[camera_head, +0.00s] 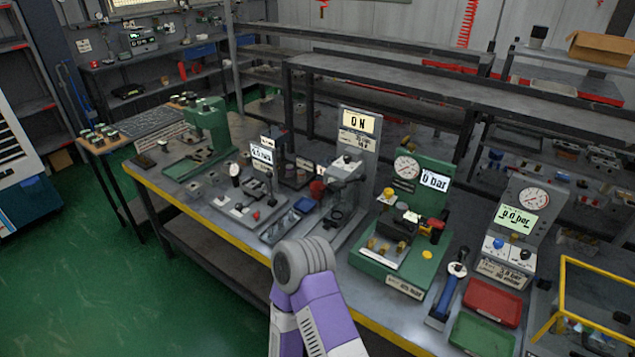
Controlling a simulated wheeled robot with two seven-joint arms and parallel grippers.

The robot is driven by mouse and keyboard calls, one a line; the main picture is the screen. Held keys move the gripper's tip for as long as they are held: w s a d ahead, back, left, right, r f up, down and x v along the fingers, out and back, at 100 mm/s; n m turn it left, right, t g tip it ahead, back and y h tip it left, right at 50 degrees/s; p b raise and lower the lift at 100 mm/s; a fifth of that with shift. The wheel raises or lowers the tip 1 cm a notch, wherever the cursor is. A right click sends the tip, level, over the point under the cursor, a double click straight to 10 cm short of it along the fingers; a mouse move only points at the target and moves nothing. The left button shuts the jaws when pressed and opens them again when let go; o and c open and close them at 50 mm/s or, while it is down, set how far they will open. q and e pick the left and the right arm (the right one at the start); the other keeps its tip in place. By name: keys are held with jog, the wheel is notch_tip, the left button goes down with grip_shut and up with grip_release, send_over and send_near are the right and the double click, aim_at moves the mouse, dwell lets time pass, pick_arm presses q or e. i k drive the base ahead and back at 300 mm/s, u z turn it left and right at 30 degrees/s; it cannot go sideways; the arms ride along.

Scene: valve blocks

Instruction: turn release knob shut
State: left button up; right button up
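A green test block (390,265) with a round dial gauge (406,167) and a display reading 0 bar (434,180) stands right of the middle of the bench. It carries a yellow knob (388,194) at its upper left and a red handle (436,224) on its right. To its right, a grey unit (520,225) has a dial and a greenish display, with a blue knob (498,242) beside a white part. I cannot tell which knob is the release knob, or its setting. Neither gripper shows; only my purple arm links with a grey joint are in view.
A red tray (492,303), a green tray (482,335) and a yellow frame (598,325) fill the front right. Green floor is clear at left.

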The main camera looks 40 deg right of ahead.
aim_at(388, 192)
jog(key=u, duration=0.2)
jog(key=i, duration=0.95)
jog(key=z, duration=1.4)
